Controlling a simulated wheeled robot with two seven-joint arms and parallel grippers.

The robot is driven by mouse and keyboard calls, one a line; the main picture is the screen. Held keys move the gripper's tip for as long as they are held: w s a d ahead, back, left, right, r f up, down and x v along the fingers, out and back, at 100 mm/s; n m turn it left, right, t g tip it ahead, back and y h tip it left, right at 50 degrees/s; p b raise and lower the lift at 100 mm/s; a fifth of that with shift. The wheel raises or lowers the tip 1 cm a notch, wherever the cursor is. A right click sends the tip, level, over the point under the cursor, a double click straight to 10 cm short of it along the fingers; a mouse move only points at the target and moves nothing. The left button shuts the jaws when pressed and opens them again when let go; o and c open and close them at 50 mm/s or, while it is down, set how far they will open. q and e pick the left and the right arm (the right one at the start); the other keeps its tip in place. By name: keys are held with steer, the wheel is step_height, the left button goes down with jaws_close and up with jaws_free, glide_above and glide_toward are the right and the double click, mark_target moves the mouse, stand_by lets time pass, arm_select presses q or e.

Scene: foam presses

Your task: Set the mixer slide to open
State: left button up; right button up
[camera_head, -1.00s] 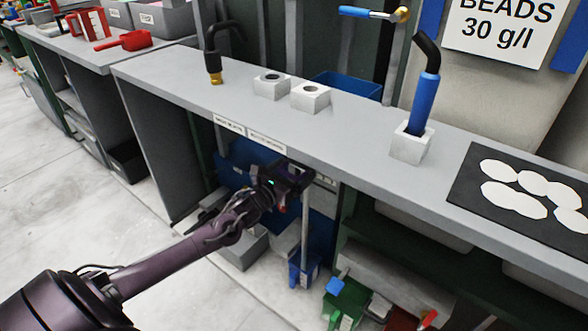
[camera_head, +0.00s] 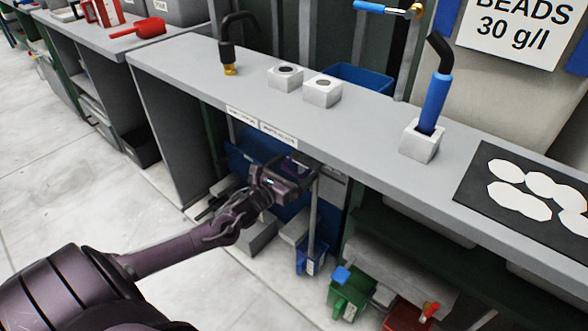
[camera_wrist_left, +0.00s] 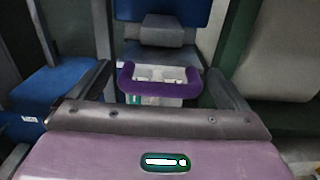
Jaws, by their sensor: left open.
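A purple U-shaped handle (camera_wrist_left: 160,88) shows in the left wrist view, with pale labelled parts behind it. I take it to be the mixer slide's grip, but its open or closed setting cannot be read. My left gripper (camera_head: 304,174) is under the front edge of the grey bench in the head view. Its two fingers (camera_wrist_left: 158,85) stand apart on either side of the handle in the left wrist view. I cannot tell whether either finger touches it. In the head view the handle is mostly hidden by the gripper. My right gripper is not in view.
The grey bench top (camera_head: 350,125) overhangs my left gripper and carries two white labels (camera_head: 260,126) on its front edge. A thin upright grey post (camera_head: 314,220) stands close by the gripper. Blue (camera_head: 311,262) and green (camera_head: 349,292) containers are low beneath. The floor at left is clear.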

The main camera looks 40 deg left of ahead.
arm_select(q)
steer(key=s+p, duration=0.1)
steer(key=s, duration=0.6)
steer(key=shift+s+a, duration=0.3)
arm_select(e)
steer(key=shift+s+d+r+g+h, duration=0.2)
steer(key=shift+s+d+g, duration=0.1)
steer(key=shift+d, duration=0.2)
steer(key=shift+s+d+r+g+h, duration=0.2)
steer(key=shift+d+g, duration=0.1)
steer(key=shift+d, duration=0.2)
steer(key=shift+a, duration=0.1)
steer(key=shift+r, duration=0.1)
